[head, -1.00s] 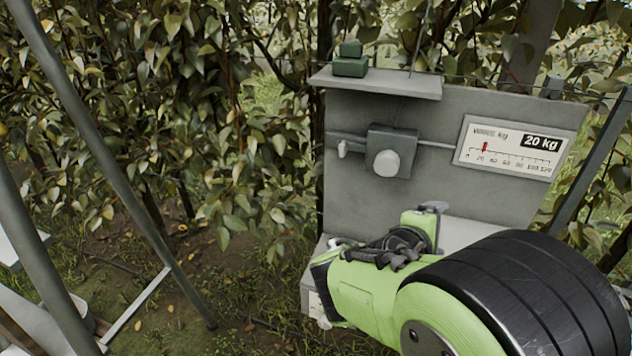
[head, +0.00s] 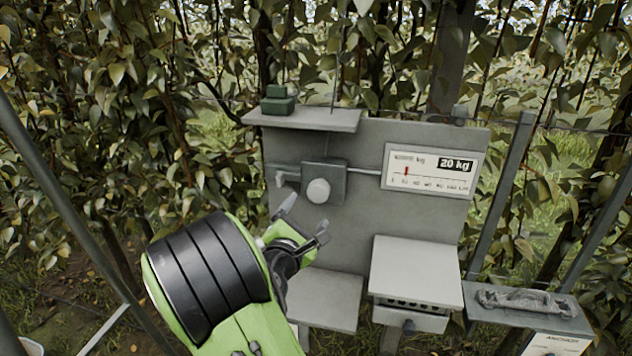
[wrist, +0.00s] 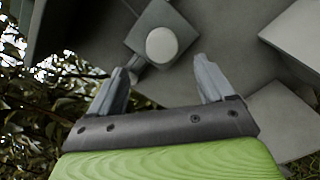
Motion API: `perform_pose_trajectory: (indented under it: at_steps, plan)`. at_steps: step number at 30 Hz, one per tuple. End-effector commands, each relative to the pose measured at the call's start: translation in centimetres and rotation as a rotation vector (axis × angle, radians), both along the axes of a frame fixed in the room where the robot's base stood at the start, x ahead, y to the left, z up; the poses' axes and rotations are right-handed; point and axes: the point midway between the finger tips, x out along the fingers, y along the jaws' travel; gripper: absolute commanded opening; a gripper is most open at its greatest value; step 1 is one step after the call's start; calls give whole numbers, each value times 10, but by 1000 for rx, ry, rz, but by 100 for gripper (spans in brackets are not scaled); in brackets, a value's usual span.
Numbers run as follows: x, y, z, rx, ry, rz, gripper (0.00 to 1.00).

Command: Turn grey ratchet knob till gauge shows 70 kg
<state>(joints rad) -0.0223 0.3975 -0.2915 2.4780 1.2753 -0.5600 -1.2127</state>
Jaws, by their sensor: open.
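The pale grey round knob (head: 318,191) sits on the front of a square grey ratchet box (head: 337,183) on the upright grey panel. The gauge (head: 429,172) at the panel's upper right reads 20 kg, its red pointer near the low end of the scale. My gripper (head: 307,217) is open and empty, just below the knob and apart from it. In the wrist view, the knob (wrist: 162,45) shows ahead of the two spread fingers, above the gap between them. A wire runs from the box toward the gauge.
A shelf on top of the panel (head: 310,118) holds a green block (head: 278,100). Below the gauge is a grey box with a sloped lid (head: 417,268). At right a tray (head: 570,316) holds a metal part. Posts and foliage surround the panel.

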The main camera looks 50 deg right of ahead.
Motion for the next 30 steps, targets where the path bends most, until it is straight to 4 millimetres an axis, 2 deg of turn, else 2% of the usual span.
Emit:
perform_pose_trajectory:
  at_steps: [1,6,12,16,23,30]
  plan:
    - [3,-14,2,1,0,-9,82]
    - [18,-54,2,0,-1,-7,82]
    - [33,-88,0,1,-1,-2,82]
    - [37,-96,-1,1,-1,-1,82]
    - [38,-97,-2,1,1,0,82]
    - [38,-97,-2,1,1,0,46]
